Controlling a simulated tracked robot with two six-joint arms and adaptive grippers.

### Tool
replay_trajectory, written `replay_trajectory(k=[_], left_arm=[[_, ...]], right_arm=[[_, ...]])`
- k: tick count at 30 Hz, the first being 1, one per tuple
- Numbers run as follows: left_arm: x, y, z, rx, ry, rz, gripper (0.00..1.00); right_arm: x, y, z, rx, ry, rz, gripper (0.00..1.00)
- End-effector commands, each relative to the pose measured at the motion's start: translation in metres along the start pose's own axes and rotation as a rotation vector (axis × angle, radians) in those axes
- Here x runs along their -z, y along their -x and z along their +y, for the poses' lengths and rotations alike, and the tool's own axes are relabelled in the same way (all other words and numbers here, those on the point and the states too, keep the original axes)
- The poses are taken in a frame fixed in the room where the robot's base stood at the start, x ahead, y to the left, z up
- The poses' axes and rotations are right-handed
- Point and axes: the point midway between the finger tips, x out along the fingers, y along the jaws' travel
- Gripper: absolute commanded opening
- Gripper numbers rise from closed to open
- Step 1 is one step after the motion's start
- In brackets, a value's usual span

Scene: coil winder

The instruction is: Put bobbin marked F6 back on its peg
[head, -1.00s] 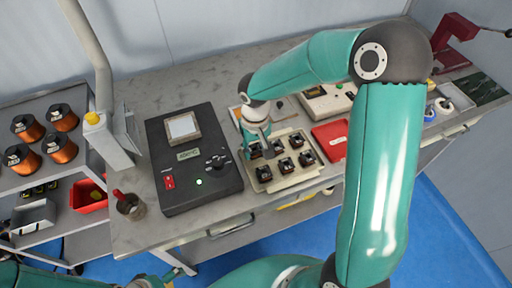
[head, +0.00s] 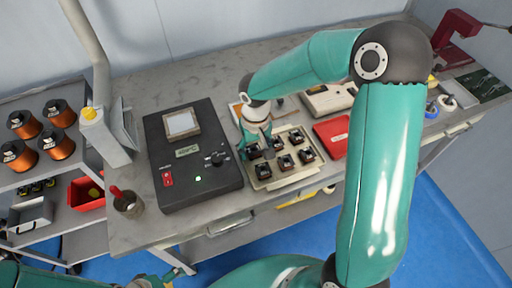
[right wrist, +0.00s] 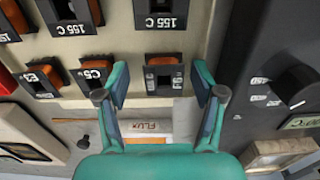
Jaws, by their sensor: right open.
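A pale tray (head: 266,184) holds several small dark bobbins with orange windings in two rows. In the right wrist view, one bobbin (right wrist: 164,77) lies between the fingers of my right gripper (right wrist: 161,86), with a gap on each side. Its mark is too small to read. Its neighbours are marked C5 (right wrist: 97,75) and E3 (right wrist: 43,80). I cannot read F6 on any bobbin. In the head view my open right gripper (head: 257,143) is over the tray's left part and hides some of it. My left gripper (head: 160,279) shows in part at the bottom left, away from the bench.
A black control box (head: 210,187) stands close to the left of the tray. A red case (head: 332,136) is at its right. Copper spools (head: 58,145) sit on the left shelf, and a cup (head: 128,206) stands at the bench's front left.

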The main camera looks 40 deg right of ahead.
Motion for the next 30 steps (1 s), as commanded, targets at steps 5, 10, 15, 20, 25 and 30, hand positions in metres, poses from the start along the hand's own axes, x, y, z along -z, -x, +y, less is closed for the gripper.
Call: replay_trajectory(k=[5,10,15,20,25,30], left_arm=[[0.000,0.000,0.000,0.000,0.000,0.000,1.00],[0.000,0.001,0.000,0.000,0.000,0.000,1.00],[0.000,0.000,0.000,0.000,0.000,0.000,1.00],[0.000,0.000,0.000,0.000,0.000,0.000,1.00],[0.000,0.000,0.000,0.000,0.000,0.000,1.00],[0.000,0.000,0.000,0.000,0.000,0.000,1.00]], right_arm=[[0.000,0.001,0.000,0.000,0.000,0.000,0.68],[0.001,0.016,0.000,-0.001,-0.001,0.005,0.68],[0.002,0.047,0.000,0.001,-0.001,0.007,0.68],[0.001,0.080,0.000,0.001,-0.001,0.005,0.68],[0.001,0.106,0.000,0.000,0.001,0.004,0.68],[0.000,0.118,0.000,0.001,0.000,0.001,0.68]])
